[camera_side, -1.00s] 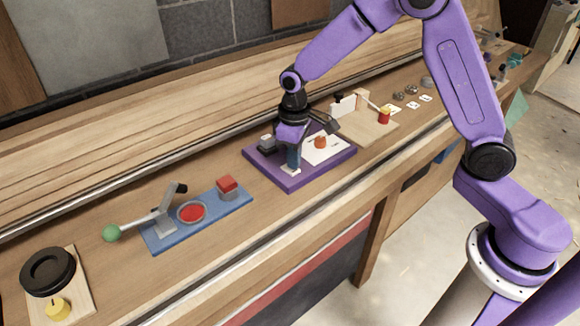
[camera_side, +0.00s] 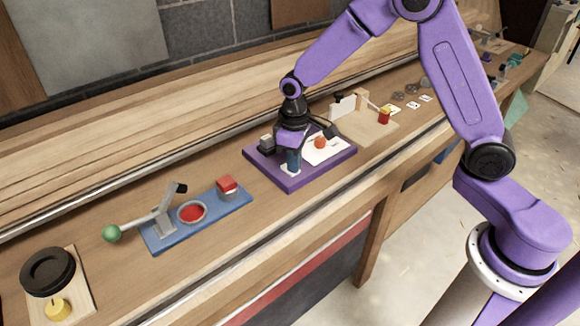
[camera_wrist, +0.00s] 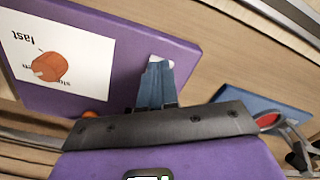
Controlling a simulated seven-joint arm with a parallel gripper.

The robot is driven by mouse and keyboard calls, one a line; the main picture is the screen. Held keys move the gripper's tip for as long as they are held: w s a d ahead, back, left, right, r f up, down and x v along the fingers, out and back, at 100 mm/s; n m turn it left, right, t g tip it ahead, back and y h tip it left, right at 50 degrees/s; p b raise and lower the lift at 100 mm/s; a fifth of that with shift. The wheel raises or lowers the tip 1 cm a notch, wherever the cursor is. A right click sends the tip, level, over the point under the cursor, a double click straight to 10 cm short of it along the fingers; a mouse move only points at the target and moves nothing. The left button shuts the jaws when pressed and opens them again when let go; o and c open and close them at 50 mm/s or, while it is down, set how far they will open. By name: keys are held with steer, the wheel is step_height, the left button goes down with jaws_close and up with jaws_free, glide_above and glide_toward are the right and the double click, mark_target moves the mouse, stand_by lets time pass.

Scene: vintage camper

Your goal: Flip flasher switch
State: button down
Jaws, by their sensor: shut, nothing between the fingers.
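The purple board (camera_side: 322,168) lies on the bench with a white card and an orange dial (camera_side: 320,142) on it. In the wrist view the dial (camera_wrist: 50,67) sits on the card, which reads "fast" and "slow". A small white switch plate (camera_wrist: 155,59) shows past my fingertips near the board's edge; the switch itself is hidden by the fingers. My gripper (camera_side: 292,170) is shut and empty, pointing down onto the board's front left part at that plate. It also shows in the wrist view (camera_wrist: 157,68). I cannot tell whether it touches the switch.
A dark box (camera_side: 267,143) stands on the board left of my gripper. A blue board (camera_side: 212,212) with a lever and red button lies to the left. A wooden board (camera_side: 365,128) lies to the right. Bare bench separates the blue and purple boards.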

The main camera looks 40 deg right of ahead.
steer(key=shift+r, duration=3.35)
